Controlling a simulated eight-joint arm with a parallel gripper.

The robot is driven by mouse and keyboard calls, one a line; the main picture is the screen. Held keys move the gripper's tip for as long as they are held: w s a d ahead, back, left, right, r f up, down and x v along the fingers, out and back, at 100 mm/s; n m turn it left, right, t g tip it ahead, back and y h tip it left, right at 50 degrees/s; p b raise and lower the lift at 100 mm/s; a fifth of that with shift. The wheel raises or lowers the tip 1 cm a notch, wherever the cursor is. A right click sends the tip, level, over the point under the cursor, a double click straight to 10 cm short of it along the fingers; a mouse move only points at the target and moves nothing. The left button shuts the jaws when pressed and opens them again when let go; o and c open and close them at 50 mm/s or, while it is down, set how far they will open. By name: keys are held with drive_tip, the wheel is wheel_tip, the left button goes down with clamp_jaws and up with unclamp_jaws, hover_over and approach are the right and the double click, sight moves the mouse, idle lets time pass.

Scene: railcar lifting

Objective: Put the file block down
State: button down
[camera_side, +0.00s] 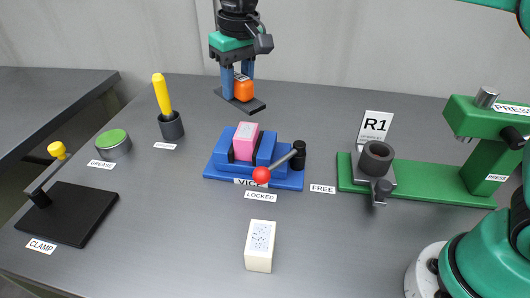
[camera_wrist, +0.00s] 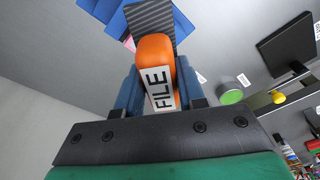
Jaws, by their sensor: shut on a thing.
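The file block (camera_side: 243,88) has an orange handle with a white FILE label. A dark grey ridged plate is at its lower end. My gripper (camera_side: 237,84) is shut on the orange handle, one blue finger on each side. It is at the back of the table, behind the vice. In the wrist view the file block (camera_wrist: 155,55) sits between the fingers (camera_wrist: 160,92), label facing the camera. The plate looks roughly level, close to the table top; I cannot tell whether it touches.
The blue vice (camera_side: 222,166) holds a pink block (camera_side: 245,141); its red-knobbed lever (camera_side: 261,175) points towards LOCKED. A brush cup (camera_side: 171,126) and green-topped grease tin (camera_side: 113,144) stand left. A cream block (camera_side: 260,245) is in front, the green press (camera_side: 430,178) right. Bare table surrounds the file block.

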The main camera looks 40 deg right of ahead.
drive_tip(key=s+a+r+n, duration=0.1)
drive_tip(key=s+a+n, duration=0.3)
drive_tip(key=a, duration=0.4)
drive_tip(key=s+a+r+n, duration=0.1)
drive_tip(key=s+a+n, duration=0.25)
drive_tip(key=a, duration=0.45)
hover_over(189, 240)
drive_tip(key=shift+y, duration=0.4)
wheel_tip(189, 240, down, 16)
drive_tip(key=shift+d+r, duration=0.15)
drive_tip(key=shift+r, duration=0.1)
drive_tip(key=shift+s+f, duration=0.1)
drive_tip(key=shift+f, duration=1.95)
drive_tip(key=c, duration=0.5)
unclamp_jaws()
drive_tip(key=shift+f, duration=0.15)
drive_tip(key=shift+c, duration=0.2)
